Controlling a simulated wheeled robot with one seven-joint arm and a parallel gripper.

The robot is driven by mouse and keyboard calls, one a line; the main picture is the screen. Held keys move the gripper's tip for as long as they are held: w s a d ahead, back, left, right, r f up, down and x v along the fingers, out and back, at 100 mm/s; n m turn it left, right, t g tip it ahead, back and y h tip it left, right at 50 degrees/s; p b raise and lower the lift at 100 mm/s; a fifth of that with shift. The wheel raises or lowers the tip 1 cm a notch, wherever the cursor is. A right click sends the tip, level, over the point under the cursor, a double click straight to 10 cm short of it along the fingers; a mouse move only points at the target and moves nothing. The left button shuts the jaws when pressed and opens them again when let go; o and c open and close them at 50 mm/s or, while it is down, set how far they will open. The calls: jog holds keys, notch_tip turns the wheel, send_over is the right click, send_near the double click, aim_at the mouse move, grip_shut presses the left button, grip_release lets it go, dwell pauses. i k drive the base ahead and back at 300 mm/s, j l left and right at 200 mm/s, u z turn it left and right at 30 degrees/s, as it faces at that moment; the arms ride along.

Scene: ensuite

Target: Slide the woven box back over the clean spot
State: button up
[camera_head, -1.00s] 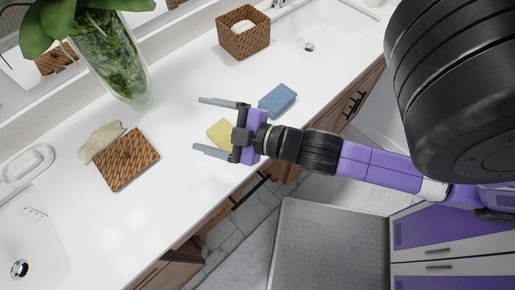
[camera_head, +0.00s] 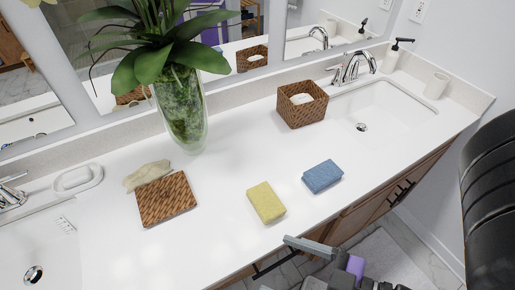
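A woven box (camera_head: 302,105) with white contents showing in its open top stands at the back of the white counter, left of the right sink. A flat, brown woven piece (camera_head: 166,199) lies on the left part of the counter, with a crumpled beige cloth (camera_head: 147,175) at its back edge. A yellow sponge (camera_head: 266,202) and a blue sponge (camera_head: 322,176) lie nearer the front. My gripper (camera_head: 276,265) is low at the counter's front edge, partly cut off by the frame. One finger shows, set apart from the palm, with nothing against it. It touches neither woven thing.
A white soap dish (camera_head: 78,179) is at left. The counter's middle is clear.

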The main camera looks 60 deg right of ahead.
aim_at(295, 117)
jog(key=z, duration=1.4)
